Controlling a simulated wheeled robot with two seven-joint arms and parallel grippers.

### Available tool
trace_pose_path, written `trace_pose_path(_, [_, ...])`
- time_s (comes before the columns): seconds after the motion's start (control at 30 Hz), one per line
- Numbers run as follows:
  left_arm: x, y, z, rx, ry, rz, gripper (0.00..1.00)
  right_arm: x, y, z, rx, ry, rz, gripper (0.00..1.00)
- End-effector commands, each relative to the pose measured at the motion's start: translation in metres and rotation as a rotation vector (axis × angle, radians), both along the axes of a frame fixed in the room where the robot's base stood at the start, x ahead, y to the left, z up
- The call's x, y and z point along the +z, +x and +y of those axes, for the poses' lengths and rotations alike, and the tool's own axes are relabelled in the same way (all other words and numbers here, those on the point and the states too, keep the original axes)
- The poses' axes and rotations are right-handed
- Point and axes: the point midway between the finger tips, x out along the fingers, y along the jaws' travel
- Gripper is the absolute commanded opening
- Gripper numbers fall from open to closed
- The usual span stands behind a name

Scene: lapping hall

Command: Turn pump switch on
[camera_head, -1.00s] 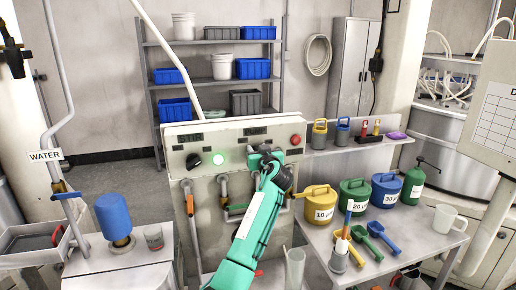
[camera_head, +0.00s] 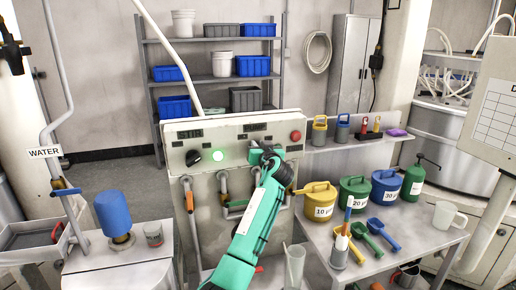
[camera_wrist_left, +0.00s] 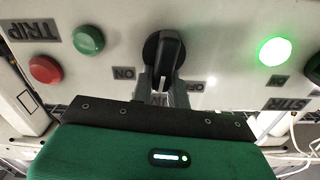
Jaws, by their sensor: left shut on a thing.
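The grey control panel (camera_head: 232,146) faces me. My left gripper (camera_head: 265,153) is at its front, right of the lit green lamp (camera_head: 218,155), and hides the switch there in the head view. In the left wrist view the black rotary switch (camera_wrist_left: 164,50) shows, between upside-down "ON" and "OFF" labels. My left gripper (camera_wrist_left: 162,88) is shut on the switch, with a finger on each side of its handle. The handle is close to upright in that picture, leaning slightly. The right gripper is not in view.
A black knob (camera_head: 193,158) sits at the panel's left, a red button (camera_head: 296,136) at its right. The wrist view shows a green button (camera_wrist_left: 88,40) beside the red one.

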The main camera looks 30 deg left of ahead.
Motion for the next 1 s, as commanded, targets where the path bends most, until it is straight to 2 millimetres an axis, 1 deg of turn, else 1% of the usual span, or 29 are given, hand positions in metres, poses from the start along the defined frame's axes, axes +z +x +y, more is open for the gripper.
trace_pose_path(0.13, [-0.002, 0.002, -0.002, -0.001, 0.074, 0.087, 0.00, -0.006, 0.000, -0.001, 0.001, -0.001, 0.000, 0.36])
trace_pose_path(0.4, [-0.004, 0.007, -0.006, 0.000, 0.240, 0.283, 0.00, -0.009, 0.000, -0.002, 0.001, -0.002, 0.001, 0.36])
trace_pose_path(0.7, [-0.007, 0.011, -0.009, 0.000, 0.416, 0.489, 0.00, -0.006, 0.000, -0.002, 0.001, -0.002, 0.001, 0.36])
trace_pose_path(1.0, [-0.011, 0.013, -0.011, -0.001, 0.541, 0.636, 0.00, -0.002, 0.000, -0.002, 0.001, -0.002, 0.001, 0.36])
